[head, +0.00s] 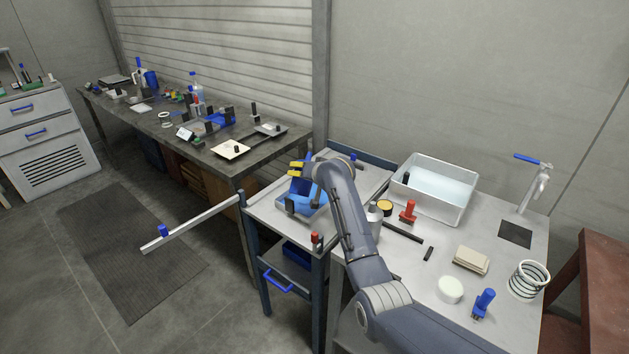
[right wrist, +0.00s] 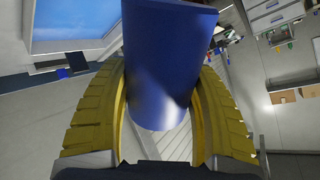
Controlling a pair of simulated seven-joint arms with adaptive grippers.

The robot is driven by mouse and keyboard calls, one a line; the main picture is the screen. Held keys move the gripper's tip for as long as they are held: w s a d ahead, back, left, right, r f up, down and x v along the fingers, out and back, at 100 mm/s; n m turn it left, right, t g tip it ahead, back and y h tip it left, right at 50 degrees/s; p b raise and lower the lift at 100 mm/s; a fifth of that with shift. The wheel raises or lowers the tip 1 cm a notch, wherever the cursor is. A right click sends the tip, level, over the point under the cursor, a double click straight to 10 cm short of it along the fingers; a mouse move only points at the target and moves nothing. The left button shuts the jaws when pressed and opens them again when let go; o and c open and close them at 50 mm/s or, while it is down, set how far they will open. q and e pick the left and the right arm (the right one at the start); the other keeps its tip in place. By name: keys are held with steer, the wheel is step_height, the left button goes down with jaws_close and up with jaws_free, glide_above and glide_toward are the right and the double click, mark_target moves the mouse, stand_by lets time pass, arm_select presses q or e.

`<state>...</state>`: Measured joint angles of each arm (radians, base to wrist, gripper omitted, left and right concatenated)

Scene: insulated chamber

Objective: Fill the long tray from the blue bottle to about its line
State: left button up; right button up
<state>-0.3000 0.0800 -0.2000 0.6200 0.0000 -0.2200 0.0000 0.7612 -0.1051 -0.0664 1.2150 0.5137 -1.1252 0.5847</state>
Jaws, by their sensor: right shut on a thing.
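My right gripper (head: 297,168) has yellow fingers and is shut on the blue bottle (right wrist: 160,70). In the right wrist view the fingers press on both its sides. In the head view the bottle (head: 301,185) is small and partly covered by my arm, above or beside a light-blue tray (head: 283,203) on the grey cart. The right wrist view shows a pale-rimmed tray with a bright blue inside (right wrist: 75,47) at upper left, beside the bottle. The bottle's mouth, any stream, and the tray's line and level cannot be made out. My left gripper is not in view.
A white basin of clear liquid (head: 462,207) stands on the right worktop, near a red-handled item (head: 408,211), a coil (head: 528,281) and a tap (head: 535,185). A long bar (head: 195,223) sticks out left of the cart. A crowded dark bench (head: 150,118) stands behind.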

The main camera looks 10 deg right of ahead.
steer(key=shift+g, duration=0.4)
steer(key=shift+s+a+r+m+g+y, duration=0.15)
steer(key=shift+s+r+m+g+y, duration=0.2)
steer(key=shift+m+g, duration=0.25)
stand_by(1.0)
steer(key=shift+s+a+f+m+g, duration=0.15)
steer(key=shift+f+m+g, duration=0.15)
steer(key=shift+f+g, duration=0.3)
stand_by(0.7)
steer(key=shift+s+f+m+g+y, duration=0.15)
steer(key=shift+m+g+y, duration=0.15)
steer(key=shift+g+y, duration=0.35)
stand_by(0.7)
steer(key=shift+w+d+f+m+g, duration=0.2)
steer(key=shift+w+f+g, duration=0.15)
steer(key=shift+f, duration=0.15)
steer(key=shift+w+d+f+m+g, duration=0.1)
steer(key=shift+w+f+m+g, duration=0.15)
steer(key=shift+f, duration=0.2)
stand_by(0.7)
steer(key=shift+f+g+y, duration=0.2)
steer(key=shift+g+y, duration=0.15)
steer(key=shift+y, duration=0.05)
stand_by(1.3)
